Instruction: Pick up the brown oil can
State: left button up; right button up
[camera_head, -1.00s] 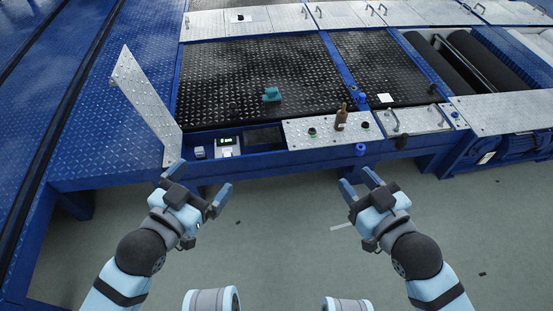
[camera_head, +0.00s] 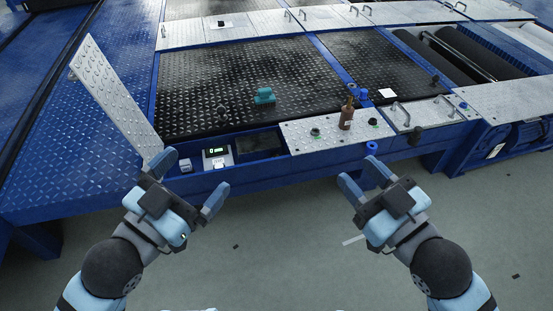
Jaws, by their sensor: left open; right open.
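The brown oil can (camera_head: 346,117) is a small bottle shape with a narrow neck. It stands upright on the silver metal plate (camera_head: 300,139) along the front of the roller tester. My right gripper (camera_head: 357,172) is open and empty, below and in front of the can in the picture, apart from it. My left gripper (camera_head: 190,177) is open and empty in front of the tester's front edge, well to the left of the can. No part of the can is covered by a gripper.
A teal object (camera_head: 264,96) sits on the black tread plate. Black knobs stand near the can. A panel with a green display (camera_head: 217,155) is at left, beside a raised metal flap (camera_head: 115,105). Blue knobs (camera_head: 371,147) line the edge. Handles (camera_head: 402,112) stick up at right.

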aim_at(346, 119)
jog(key=i+l+u, duration=0.35)
jog(key=l, duration=0.25)
jog(key=i+l+u, duration=0.15)
jog(key=i+l, duration=0.1)
jog(key=l, duration=0.1)
